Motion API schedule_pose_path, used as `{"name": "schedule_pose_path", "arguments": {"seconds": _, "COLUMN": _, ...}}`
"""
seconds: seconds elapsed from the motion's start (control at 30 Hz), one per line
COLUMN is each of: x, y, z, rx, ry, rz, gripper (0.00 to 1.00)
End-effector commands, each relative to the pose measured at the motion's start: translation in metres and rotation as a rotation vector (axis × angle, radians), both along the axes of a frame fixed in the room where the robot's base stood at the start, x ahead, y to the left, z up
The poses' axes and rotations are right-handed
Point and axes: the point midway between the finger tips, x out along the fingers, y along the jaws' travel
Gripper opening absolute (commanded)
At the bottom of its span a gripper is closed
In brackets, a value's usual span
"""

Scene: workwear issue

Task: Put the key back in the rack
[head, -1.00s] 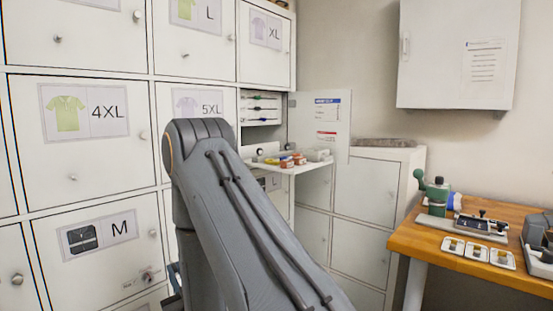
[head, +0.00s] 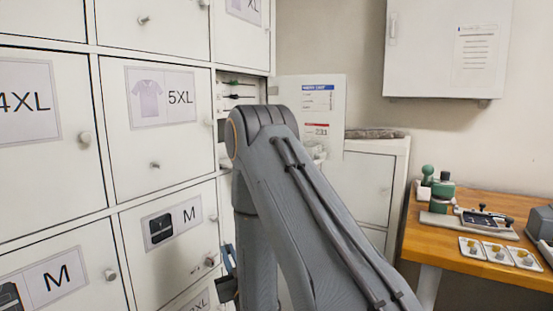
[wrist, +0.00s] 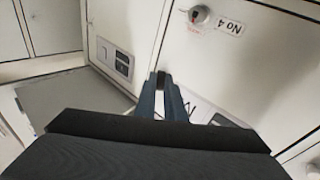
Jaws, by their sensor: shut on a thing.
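My gripper shows in the wrist view with its two blue fingers (wrist: 165,98) together, shut on a small dark thing at the tips. I take it for the key, but its shape is mostly hidden between the fingers. In the head view my gripper (head: 229,262) is mostly hidden behind my grey arm, low in front of the lockers. An open compartment (head: 239,92) with thin dark rods and small coloured bits, possibly the rack, stands left of an open door. My arm hides the part below it.
White locker doors with knobs (head: 155,165) fill the left. The open door (head: 325,110) carries notices. A wooden table (head: 450,235) with tools stands right, below a wall cabinet (head: 440,50). The wrist view shows a door lock (wrist: 199,15) by a "No 4" label.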

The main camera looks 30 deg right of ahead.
Motion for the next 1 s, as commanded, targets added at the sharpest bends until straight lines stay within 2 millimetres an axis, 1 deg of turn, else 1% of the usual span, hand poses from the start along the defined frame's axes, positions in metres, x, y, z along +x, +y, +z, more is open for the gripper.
{"name": "schedule_pose_path", "arguments": {"seconds": 0.03, "x": 0.0, "y": 0.004, "z": 0.0, "rx": 0.0, "ry": 0.0, "rz": 0.006, "gripper": 0.0}}
{"name": "schedule_pose_path", "arguments": {"seconds": 0.13, "x": 0.0, "y": 0.008, "z": 0.0, "rx": 0.0, "ry": -0.001, "rz": 0.012, "gripper": 0.0}}
{"name": "schedule_pose_path", "arguments": {"seconds": 0.37, "x": 0.0, "y": 0.009, "z": 0.0, "rx": 0.0, "ry": -0.001, "rz": 0.012, "gripper": 0.0}}
{"name": "schedule_pose_path", "arguments": {"seconds": 0.47, "x": -0.002, "y": 0.009, "z": 0.005, "rx": 0.001, "ry": 0.001, "rz": 0.006, "gripper": 0.0}}
{"name": "schedule_pose_path", "arguments": {"seconds": 0.57, "x": -0.009, "y": 0.01, "z": 0.016, "rx": 0.005, "ry": 0.003, "rz": -0.011, "gripper": 0.0}}
{"name": "schedule_pose_path", "arguments": {"seconds": 0.67, "x": -0.019, "y": 0.011, "z": 0.032, "rx": 0.009, "ry": 0.005, "rz": -0.039, "gripper": 0.0}}
{"name": "schedule_pose_path", "arguments": {"seconds": 1.0, "x": -0.062, "y": 0.008, "z": 0.094, "rx": 0.014, "ry": 0.006, "rz": -0.172, "gripper": 0.0}}
